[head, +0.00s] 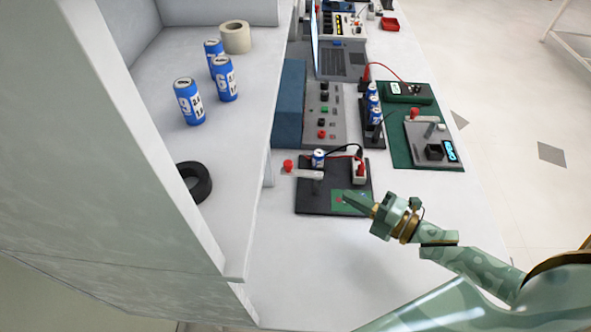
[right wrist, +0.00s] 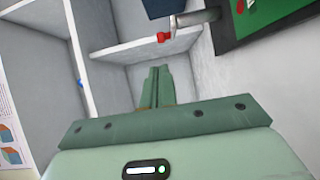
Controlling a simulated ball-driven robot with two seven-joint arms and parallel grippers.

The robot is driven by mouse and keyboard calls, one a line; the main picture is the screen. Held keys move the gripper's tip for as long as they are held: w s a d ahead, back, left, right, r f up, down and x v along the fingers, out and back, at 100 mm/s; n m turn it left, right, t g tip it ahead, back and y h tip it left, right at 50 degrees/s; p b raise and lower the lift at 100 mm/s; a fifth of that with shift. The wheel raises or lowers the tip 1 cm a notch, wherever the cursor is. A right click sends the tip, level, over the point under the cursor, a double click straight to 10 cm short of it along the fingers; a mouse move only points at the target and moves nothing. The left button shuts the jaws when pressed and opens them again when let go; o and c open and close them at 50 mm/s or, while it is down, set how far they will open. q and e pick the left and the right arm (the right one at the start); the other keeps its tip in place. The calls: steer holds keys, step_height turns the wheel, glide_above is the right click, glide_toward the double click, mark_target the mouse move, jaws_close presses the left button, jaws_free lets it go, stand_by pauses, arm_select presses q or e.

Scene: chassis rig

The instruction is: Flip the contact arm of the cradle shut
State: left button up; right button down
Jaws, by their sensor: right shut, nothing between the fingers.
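The cradle (head: 312,201) is a dark board lying on the bench, with a blue and white cell (head: 318,157) standing upright near its back edge. Its contact arm (head: 308,174) is a pale bar with a red knob (head: 288,165); it points left, and the knob end lies past the board's left edge, apart from the cell. The red knob also shows in the right wrist view (right wrist: 163,37). My right gripper (head: 348,197) is shut and empty over the front right of the board by a green patch; its closed fingers (right wrist: 155,72) show below the knob. My left gripper is not in view.
Behind are a grey button panel (head: 325,119), a holder with cells (head: 373,118) and a green tester board (head: 400,157). A shelf with cells (head: 188,101) rises at left. The front bench is clear.

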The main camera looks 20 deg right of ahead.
steer(key=b, duration=0.2)
glide_toward(292, 167)
steer(key=x, duration=0.7)
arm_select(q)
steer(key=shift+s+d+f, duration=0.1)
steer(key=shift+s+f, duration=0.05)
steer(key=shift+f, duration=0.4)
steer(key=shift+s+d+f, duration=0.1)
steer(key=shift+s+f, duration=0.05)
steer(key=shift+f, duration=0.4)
arm_select(e)
steer(key=shift+d, duration=0.1)
